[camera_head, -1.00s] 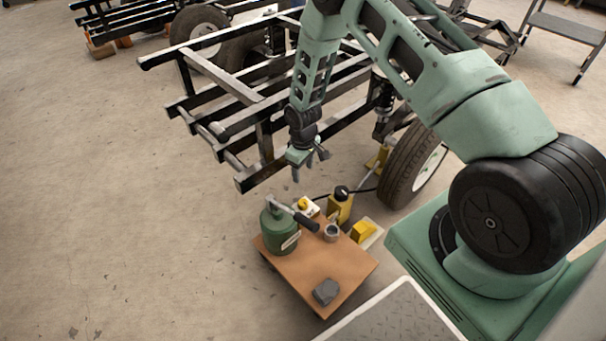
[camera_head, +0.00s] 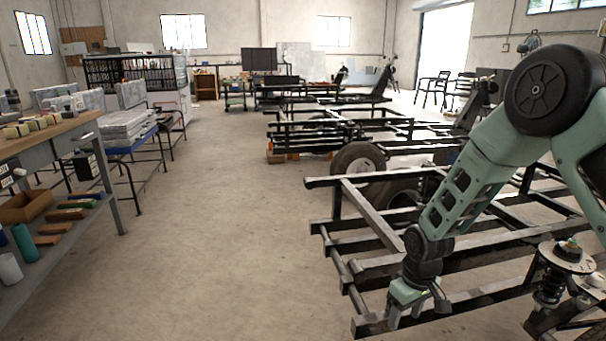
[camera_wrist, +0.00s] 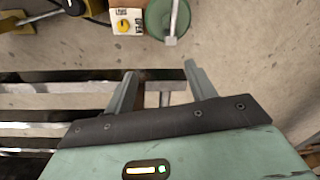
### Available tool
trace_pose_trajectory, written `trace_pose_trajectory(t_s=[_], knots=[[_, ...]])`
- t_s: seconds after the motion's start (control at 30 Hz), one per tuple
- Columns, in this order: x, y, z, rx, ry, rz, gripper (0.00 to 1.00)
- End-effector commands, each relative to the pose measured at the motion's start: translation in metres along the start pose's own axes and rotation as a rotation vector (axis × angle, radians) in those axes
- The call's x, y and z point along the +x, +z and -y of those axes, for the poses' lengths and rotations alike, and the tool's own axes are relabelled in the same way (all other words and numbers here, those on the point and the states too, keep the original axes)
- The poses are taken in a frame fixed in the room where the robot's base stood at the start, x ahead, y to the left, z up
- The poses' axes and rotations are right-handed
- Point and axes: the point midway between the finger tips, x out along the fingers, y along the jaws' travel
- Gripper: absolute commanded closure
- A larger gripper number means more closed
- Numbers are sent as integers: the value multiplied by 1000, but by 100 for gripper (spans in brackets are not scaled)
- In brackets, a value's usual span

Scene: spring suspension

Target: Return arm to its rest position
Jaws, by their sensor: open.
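My gripper (camera_head: 407,316) hangs at the end of my green arm in the head view, pointing down in front of the black steel frame (camera_head: 352,203). In the wrist view my gripper (camera_wrist: 160,85) shows two fingers spread apart with nothing held between them. Bare concrete floor and a dark frame bar lie beyond the fingers. My arm is bent, with its large black joint high at the right of the head view.
A coil spring suspension (camera_head: 552,285) stands at the lower right, close to my arm. The wrist view shows a green canister (camera_wrist: 166,18) and a yellow-and-white switch box (camera_wrist: 126,21) below. A workbench (camera_head: 45,140) stands at left. The middle floor is clear.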

Motion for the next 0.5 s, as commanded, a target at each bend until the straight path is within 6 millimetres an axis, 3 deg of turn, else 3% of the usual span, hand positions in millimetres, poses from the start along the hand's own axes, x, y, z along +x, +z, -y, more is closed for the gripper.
trace_pose_trajectory(t_s=[0.03, 0.2, 0.4, 0.5], knots=[[-28, 1, 26, -21, -7, -9, 44], [-99, 28, 101, -71, -29, -13, 44], [-162, 88, 172, -139, -34, -6, 44], [-181, 119, 194, -164, -30, -2, 44]])
